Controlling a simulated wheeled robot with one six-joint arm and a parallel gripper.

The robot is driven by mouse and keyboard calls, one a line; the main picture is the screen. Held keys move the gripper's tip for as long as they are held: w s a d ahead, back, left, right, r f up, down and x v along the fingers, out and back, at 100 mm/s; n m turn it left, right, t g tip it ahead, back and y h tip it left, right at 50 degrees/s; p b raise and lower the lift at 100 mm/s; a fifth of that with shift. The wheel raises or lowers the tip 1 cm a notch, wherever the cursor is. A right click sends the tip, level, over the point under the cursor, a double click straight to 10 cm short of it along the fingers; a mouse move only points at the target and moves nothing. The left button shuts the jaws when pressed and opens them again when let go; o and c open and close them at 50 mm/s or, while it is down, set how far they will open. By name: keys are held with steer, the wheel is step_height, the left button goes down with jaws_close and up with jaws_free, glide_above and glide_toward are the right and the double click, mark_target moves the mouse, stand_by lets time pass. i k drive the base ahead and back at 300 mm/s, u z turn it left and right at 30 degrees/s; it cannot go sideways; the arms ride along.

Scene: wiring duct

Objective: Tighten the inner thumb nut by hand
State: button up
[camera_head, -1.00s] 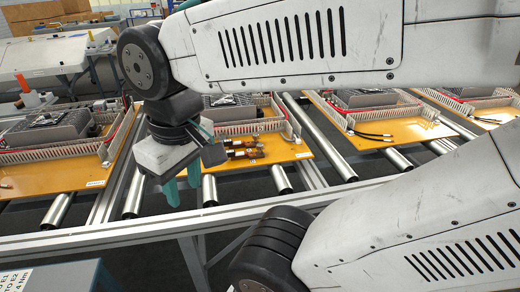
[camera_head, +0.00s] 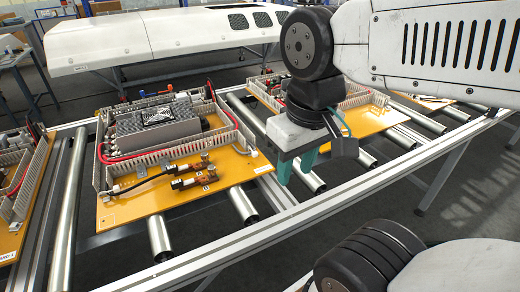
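The yellow panel (camera_head: 135,205) lies on the roller conveyor at the left centre, with its wiring duct (camera_head: 160,150) around a grey power unit (camera_head: 158,128). Two copper-coloured terminals (camera_head: 196,172) with dark parts sit side by side near its front right corner. The thumb nuts on them are too small to make out. A black cable (camera_head: 152,180) reaches one terminal. My gripper (camera_head: 297,170), with green fingers, points down to the right of this panel, over the conveyor and apart from the terminals. I cannot see a gap between the fingers or anything held.
More yellow panels stand to the left and to the right (camera_head: 372,122). The conveyor's front rail (camera_head: 225,250) runs below my gripper. Bare rollers (camera_head: 160,238) lie between panels. A large white casing (camera_head: 150,35) stands behind.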

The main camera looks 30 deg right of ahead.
mark_target(204, 157)
steer(key=z, duration=1.15)
steer(key=k, duration=0.75)
steer(key=u, duration=1)
steer(key=i, duration=1)
steer(key=z, duration=0.05)
